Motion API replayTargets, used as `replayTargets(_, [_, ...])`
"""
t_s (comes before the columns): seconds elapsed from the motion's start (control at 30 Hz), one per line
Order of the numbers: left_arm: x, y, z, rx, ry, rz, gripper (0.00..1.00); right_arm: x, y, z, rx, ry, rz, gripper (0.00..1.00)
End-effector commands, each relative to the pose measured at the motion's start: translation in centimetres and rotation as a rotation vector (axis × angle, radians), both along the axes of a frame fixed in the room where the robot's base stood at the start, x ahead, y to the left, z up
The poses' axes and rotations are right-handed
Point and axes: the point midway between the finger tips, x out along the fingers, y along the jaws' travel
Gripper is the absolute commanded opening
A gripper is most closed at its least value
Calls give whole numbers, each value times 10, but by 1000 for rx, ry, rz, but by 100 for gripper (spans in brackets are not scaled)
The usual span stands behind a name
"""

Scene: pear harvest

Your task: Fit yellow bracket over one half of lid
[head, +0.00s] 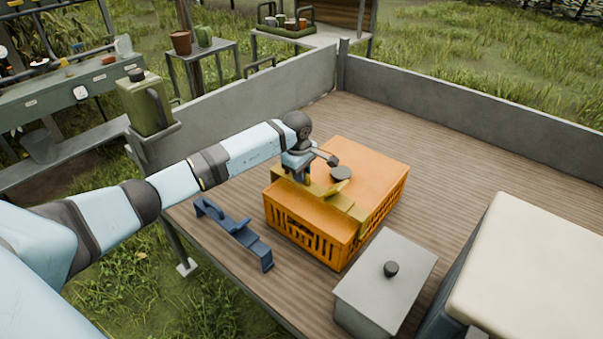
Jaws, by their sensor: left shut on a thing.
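The orange crate (312,232) with slotted sides stands on the wooden deck, covered by a flat orange lid (375,165). The yellow bracket (340,208) lies across the near-left half of the lid, with its right end turned down at the crate's side. I cannot tell whether it rests fully on the lid. My left gripper (298,179) reaches in from the left and is shut on the bracket near its left part; the fingertips are partly hidden. My right gripper is not in view.
A blue bracket (235,232) lies on the deck left of the crate. Low grey walls (450,100) edge the deck; the deck behind the crate is clear.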

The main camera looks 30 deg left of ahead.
Motion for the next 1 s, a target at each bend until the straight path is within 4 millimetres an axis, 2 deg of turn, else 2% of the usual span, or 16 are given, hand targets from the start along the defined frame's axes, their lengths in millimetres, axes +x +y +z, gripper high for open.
replayTargets(1.0, [0, -1, -15, -1, -2, 0, 0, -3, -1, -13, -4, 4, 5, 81])
